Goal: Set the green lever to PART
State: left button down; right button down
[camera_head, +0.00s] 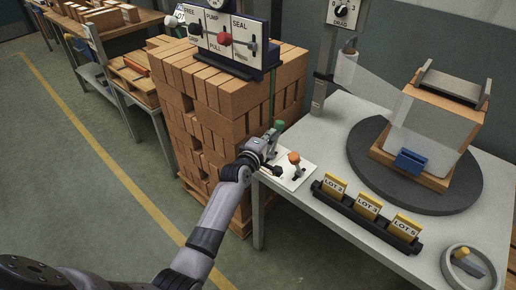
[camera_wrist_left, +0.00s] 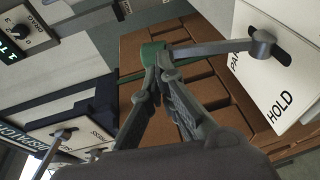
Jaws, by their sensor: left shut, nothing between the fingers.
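The green lever has a green knob (camera_head: 279,125) on a grey rod, at the table's near left corner. In the left wrist view its green knob (camera_wrist_left: 152,49) is just beyond my fingertips. The rod runs right to a slot in a white plate (camera_wrist_left: 285,80) lettered "HOLD" and, partly hidden, "PA...". I cannot tell which setting the lever stands at. My left gripper (camera_head: 269,139) is shut and empty, close against the knob; whether it touches is unclear. Its fingers (camera_wrist_left: 154,78) also show in the left wrist view. My right gripper is out of view.
An orange-knobbed lever (camera_head: 294,158) stands right beside the green one. A bricks stack (camera_head: 225,110) with a FREE/PUMP/SEAL panel (camera_head: 222,40) is behind left. The table (camera_head: 330,130) holds a rack of LOT cards (camera_head: 367,208), a dark turntable (camera_head: 365,165) and a handwheel (camera_head: 470,262).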

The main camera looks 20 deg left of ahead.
aim_at(280, 127)
pick_arm(q)
jog(key=w+g+p, duration=0.1)
jog(key=p, duration=0.1)
jog(key=w+r+p, duration=0.1)
jog(key=p, duration=0.2)
jog(key=shift+d+r+g, duration=0.25)
jog(key=shift+d+g, duration=0.15)
jog(key=shift+w+d+f+p, duration=0.1)
jog(key=shift+w+f+p, duration=0.1)
jog(key=shift+p, duration=0.1)
jog(key=shift+w+d+f+g, duration=0.1)
jog(key=shift+w+f+g, duration=0.1)
jog(key=shift+g, duration=0.1)
jog(key=shift+w+d+f, duration=0.15)
jog(key=shift+w+f, duration=0.1)
jog(key=shift+w, duration=0.25)
jog(key=shift+r, duration=0.1)
jog(key=shift+r, duration=0.1)
